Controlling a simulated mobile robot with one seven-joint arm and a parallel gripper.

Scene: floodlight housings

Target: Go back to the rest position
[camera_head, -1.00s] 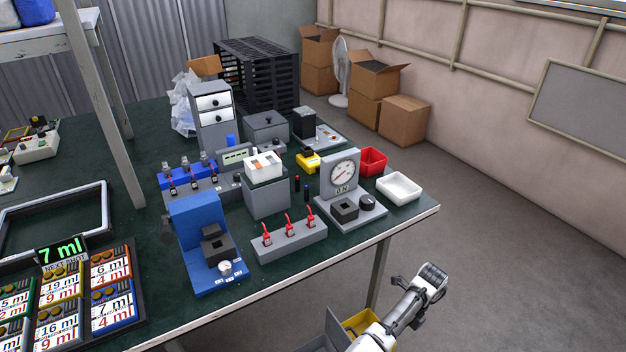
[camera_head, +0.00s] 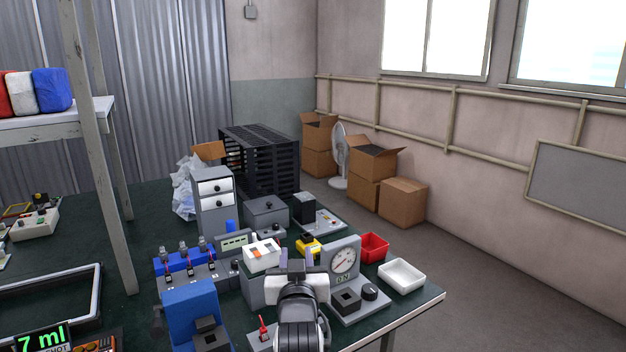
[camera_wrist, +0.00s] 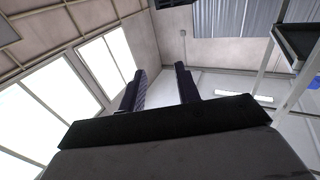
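My arm (camera_head: 301,318) shows at the bottom middle of the head view, upright in front of the bench. Past the fingers are the wall, windows (camera_wrist: 60,100) and upper room, so the gripper points upward, away from the bench top.
The green bench (camera_head: 130,323) holds a blue fixture (camera_head: 190,310), a dial gauge (camera_head: 343,262), a red tray (camera_head: 373,246) and a white tray (camera_head: 401,274). A shelf post (camera_head: 100,150) stands at left. Cardboard boxes (camera_head: 403,203) and a fan lie beyond. The floor at right is clear.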

